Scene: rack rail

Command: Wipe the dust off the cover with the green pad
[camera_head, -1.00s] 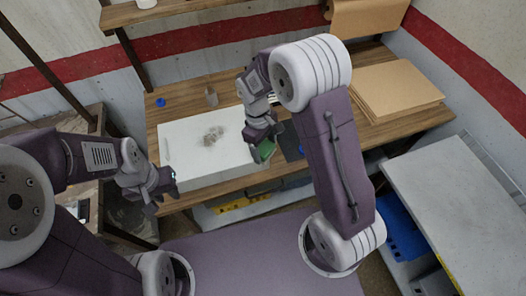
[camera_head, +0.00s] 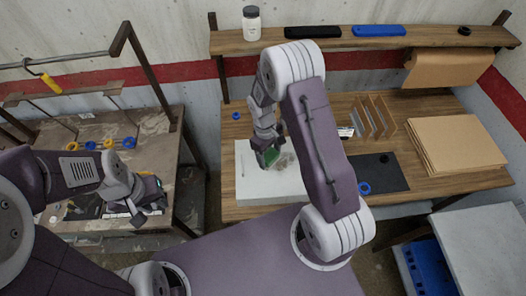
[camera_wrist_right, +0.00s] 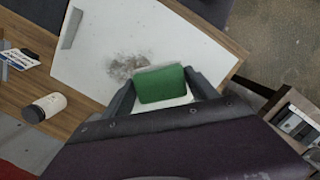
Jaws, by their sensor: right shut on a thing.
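The white cover (camera_head: 262,186) lies on the wooden bench, its right part hidden behind my right arm. A grey-brown dust patch (camera_head: 287,160) is on it; it also shows in the right wrist view (camera_wrist_right: 127,66), just beyond the green pad (camera_wrist_right: 162,84). My right gripper (camera_head: 266,152) is shut on the pad and holds it over the cover, beside the dust. I cannot tell whether the pad touches the cover. My left gripper (camera_head: 151,204) is open and empty, off to the left by the side table, away from the cover.
A dark mat (camera_head: 385,174) with a blue ring (camera_head: 364,188) lies right of the cover. Upright dividers (camera_head: 374,116) and cardboard sheets (camera_head: 455,143) stand and lie further right. A shelf (camera_head: 300,39) with a white jar (camera_head: 251,23) runs above. A side table (camera_head: 145,150) is at left.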

